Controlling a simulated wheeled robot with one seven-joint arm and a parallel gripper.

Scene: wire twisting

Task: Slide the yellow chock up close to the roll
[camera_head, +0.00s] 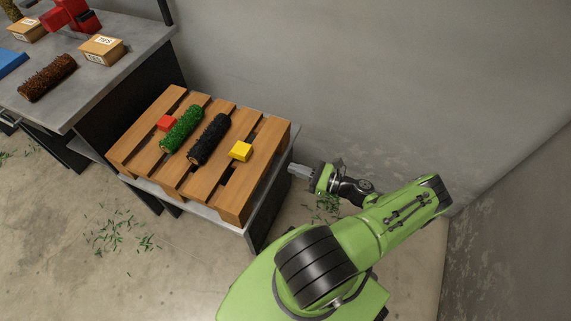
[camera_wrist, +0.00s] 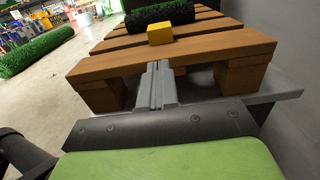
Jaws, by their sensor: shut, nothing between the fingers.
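The yellow chock (camera_head: 241,151) sits on the wooden pallet (camera_head: 238,211), to the right of the black roll (camera_head: 208,139) with a small gap between them. A green roll (camera_head: 181,128) lies left of the black roll, and a red chock (camera_head: 166,123) is at its left side. My gripper (camera_head: 293,169) is shut and empty, just off the right edge of the pallet. In the wrist view, my gripper (camera_wrist: 157,75) points toward the yellow chock (camera_wrist: 160,33), with the black roll (camera_wrist: 158,15) behind it.
The pallet stands on a grey low table (camera_wrist: 280,95). A workbench (camera_head: 60,95) at upper left holds a brown roll (camera_head: 47,77), boxes (camera_head: 104,49) and a red device (camera_head: 70,16). A grey wall (camera_head: 350,70) is behind. Green clippings lie on the floor.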

